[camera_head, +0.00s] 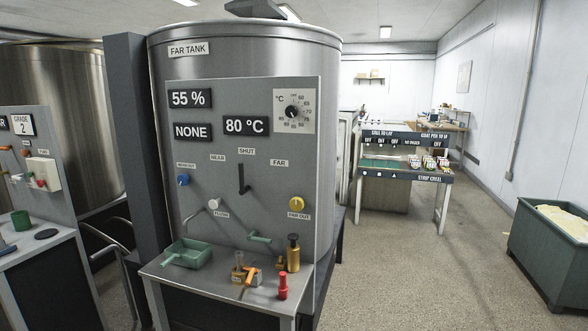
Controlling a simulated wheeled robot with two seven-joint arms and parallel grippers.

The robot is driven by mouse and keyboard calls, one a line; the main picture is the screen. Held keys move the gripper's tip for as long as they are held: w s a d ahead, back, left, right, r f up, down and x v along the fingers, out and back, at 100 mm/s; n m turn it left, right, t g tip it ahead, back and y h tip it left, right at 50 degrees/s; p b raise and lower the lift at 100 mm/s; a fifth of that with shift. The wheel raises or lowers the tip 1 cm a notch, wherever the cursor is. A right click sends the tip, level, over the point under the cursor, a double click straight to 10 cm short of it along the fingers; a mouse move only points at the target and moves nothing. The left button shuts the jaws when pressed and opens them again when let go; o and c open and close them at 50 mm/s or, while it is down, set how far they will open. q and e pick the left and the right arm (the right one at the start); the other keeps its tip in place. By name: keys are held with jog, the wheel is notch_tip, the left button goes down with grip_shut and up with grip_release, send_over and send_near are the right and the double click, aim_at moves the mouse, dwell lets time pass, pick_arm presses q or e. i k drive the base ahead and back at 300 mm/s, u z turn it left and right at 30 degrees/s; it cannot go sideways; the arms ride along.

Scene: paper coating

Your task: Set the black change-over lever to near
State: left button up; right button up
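The black change-over lever (241,179) is on the grey panel (262,110) of the far tank, in the middle of the head view. It stands about upright, below the SHUT label (247,151). The NEAR label (217,158) is to its upper left and the FAR label (279,163) to its upper right. Neither of my grippers shows in this view, and nothing touches the lever.
A blue knob (183,180) and a yellow knob (296,204) flank the lever. Below, a shelf (208,285) holds a green tray (187,253), a red bottle (283,286) and a brass cylinder (293,254). A green bin (545,262) stands right; floor between is clear.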

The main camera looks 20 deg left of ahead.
aim_at(244, 189)
jog(key=z, duration=0.05)
jog(key=i, duration=1.2)
jog(key=u, duration=0.7)
